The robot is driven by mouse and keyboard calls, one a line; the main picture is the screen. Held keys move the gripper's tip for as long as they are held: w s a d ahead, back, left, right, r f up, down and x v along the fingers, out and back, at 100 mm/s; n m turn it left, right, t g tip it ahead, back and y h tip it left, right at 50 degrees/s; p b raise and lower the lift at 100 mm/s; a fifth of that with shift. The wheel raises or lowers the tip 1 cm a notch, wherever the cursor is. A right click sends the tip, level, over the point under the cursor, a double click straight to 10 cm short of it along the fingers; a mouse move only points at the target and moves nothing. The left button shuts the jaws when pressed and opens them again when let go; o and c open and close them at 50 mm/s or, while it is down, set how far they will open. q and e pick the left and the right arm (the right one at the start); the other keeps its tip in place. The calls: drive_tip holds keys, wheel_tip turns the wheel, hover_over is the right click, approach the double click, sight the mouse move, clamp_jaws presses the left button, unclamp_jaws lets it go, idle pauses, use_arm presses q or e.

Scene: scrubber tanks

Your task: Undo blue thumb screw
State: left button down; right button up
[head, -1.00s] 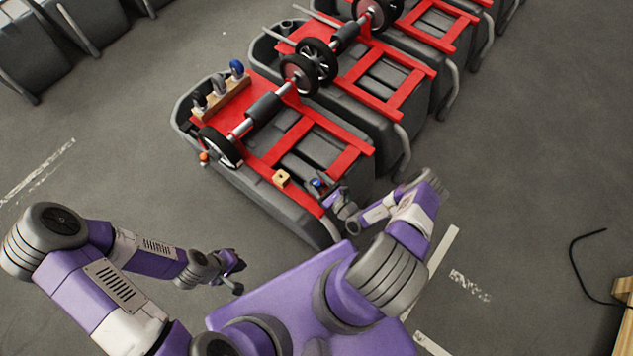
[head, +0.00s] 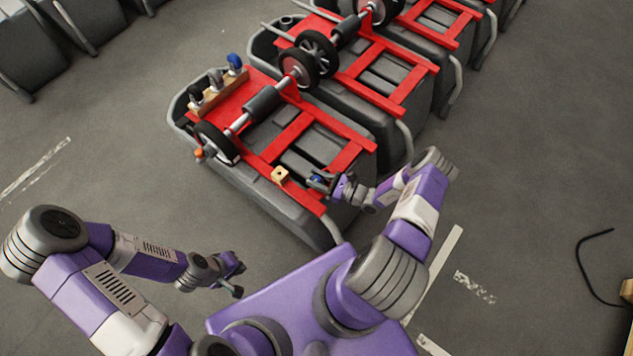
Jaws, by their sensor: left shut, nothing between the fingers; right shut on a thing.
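The nearest scrubber tank (head: 250,190) lies with a red frame (head: 300,127) on top. Its blue thumb screw (head: 316,179) sits near the frame's right end, small and mostly covered by my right gripper. My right gripper (head: 322,182) reaches in from the right and is shut on the blue thumb screw. My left gripper (head: 240,277) is shut and empty, held low over the floor left of my body, apart from the tank. A wooden holder (head: 222,90) at the tank's far left carries a blue-topped knob (head: 235,62) and two grey ones.
More tanks stand behind. A black cable (head: 581,262) lies on open floor at right.

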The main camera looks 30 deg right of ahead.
sight(321, 181)
idle(0.3)
drive_tip(key=o, duration=1)
drive_tip(key=shift+c, duration=0.2)
drive_tip(key=shift+s, duration=0.1)
drive_tip(key=p+v, duration=0.1)
drive_tip(key=v, duration=0.6)
drive_tip(key=shift+s+d, duration=0.1)
drive_tip(key=shift+d, duration=0.15)
